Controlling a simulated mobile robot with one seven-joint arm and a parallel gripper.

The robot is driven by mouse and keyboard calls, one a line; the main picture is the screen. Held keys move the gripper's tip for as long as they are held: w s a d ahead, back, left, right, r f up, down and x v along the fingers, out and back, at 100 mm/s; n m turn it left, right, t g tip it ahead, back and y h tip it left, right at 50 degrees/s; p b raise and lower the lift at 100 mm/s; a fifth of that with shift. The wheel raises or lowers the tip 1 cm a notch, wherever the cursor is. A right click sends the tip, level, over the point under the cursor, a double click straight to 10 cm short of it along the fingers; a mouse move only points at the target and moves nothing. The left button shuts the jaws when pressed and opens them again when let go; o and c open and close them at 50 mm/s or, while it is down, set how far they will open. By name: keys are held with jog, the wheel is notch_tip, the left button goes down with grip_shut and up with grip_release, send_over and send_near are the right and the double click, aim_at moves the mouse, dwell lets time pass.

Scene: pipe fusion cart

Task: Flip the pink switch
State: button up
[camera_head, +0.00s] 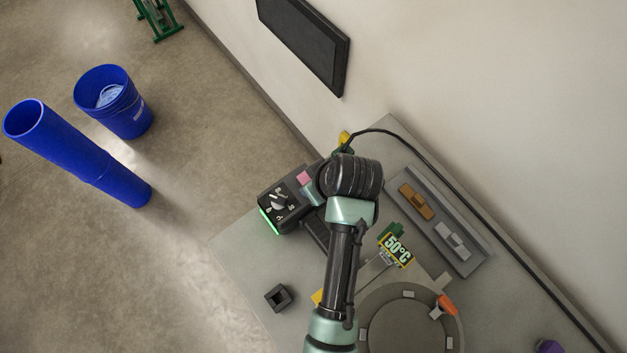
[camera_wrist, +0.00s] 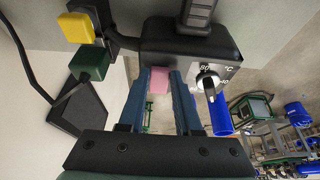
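The pink switch (camera_head: 303,178) is on the black control box (camera_head: 266,197), left of my wrist in the head view. In the wrist view the pink switch (camera_wrist: 158,80) shows between the two blue fingers of my gripper (camera_wrist: 159,76). The fingers stand apart, with the switch near their tips. I cannot tell whether either finger touches it. My arm hides part of the box in the head view.
Left of the fingers in the wrist view are a green block (camera_wrist: 90,63) and a yellow block (camera_wrist: 76,28) beside a black cable. The tabletop holds a grey tray (camera_head: 462,222), a 50°C display (camera_head: 398,249) and a small black square block (camera_head: 278,297).

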grip_shut()
jog(key=p, duration=0.1)
jog(key=r+g+h+p, duration=0.1)
jog(key=p, duration=0.1)
jog(key=shift+w+a, duration=0.2)
jog(key=shift+w, duration=0.05)
jog(key=shift+w+a+f+g+h+p, duration=0.1)
jog(key=shift+g+h+p, duration=0.3)
jog(key=shift+g, duration=0.15)
jog(key=shift+w+a+f+g+h+p, duration=0.1)
jog(key=shift+g+h+p, duration=0.25)
jog(key=shift+g, duration=0.2)
jog(key=o, duration=0.6)
grip_release()
jog(key=shift+c, duration=0.2)
jog(key=shift+r, duration=0.1)
notch_tip(320, 180, up, 13)
jog(key=p, duration=0.2)
jog(key=shift+s+d, duration=0.25)
jog(key=shift+s, duration=0.05)
